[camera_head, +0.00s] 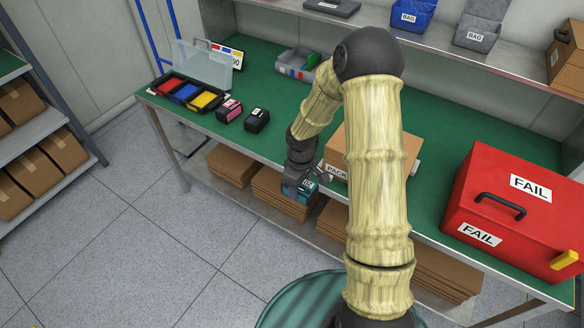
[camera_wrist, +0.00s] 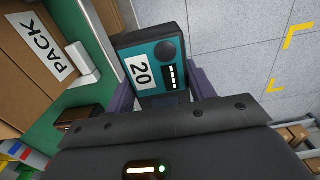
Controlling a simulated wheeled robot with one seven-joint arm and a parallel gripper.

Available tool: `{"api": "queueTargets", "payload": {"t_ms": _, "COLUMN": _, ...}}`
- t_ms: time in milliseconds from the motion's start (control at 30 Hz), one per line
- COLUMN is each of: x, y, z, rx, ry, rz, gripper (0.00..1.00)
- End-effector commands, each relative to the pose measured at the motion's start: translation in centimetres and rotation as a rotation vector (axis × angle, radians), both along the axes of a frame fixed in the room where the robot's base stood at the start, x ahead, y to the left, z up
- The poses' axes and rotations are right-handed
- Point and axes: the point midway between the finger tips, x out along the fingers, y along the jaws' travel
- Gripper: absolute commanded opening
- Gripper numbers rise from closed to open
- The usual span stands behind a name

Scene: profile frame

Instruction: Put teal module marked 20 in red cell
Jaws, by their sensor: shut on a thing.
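My gripper (camera_head: 302,176) is shut on the teal module marked 20 (camera_head: 296,190) and holds it by the front edge of the green bench. In the wrist view the teal module (camera_wrist: 151,67) sits between the fingers with its marked face showing. The red cell (camera_head: 171,85) is the left compartment of a black open case (camera_head: 212,103) at the bench's left end. A blue cell (camera_head: 186,92) and a yellow cell (camera_head: 203,100) lie to its right. The red cell appears empty. The module is well to the right of the case.
A pink module (camera_head: 229,111) and a black module (camera_head: 256,120) stand right of the case. A cardboard PACK box (camera_head: 405,155) is right of my gripper. A red FAIL bin (camera_head: 500,215) fills the right end. The case's clear lid (camera_head: 203,64) stands raised behind it.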

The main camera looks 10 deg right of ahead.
Motion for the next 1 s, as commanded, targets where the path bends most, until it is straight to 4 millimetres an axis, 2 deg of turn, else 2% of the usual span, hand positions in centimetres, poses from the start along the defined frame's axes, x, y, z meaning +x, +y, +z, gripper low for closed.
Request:
{"api": "queueTargets", "payload": {"t_ms": 300, "x": -0.3, "y": 0.1, "z": -1.9, "rx": 0.002, "ry": 0.001, "rz": -0.512, "gripper": 0.26}}
{"api": "queueTargets", "payload": {"t_ms": 500, "x": -0.3, "y": 0.1, "z": -2.6, "rx": 0.002, "ry": 0.001, "rz": -0.732, "gripper": 0.26}}
{"api": "queueTargets", "payload": {"t_ms": 1000, "x": -0.4, "y": 0.1, "z": -2.7, "rx": 0.003, "ry": 0.000, "rz": -0.773, "gripper": 0.26}}
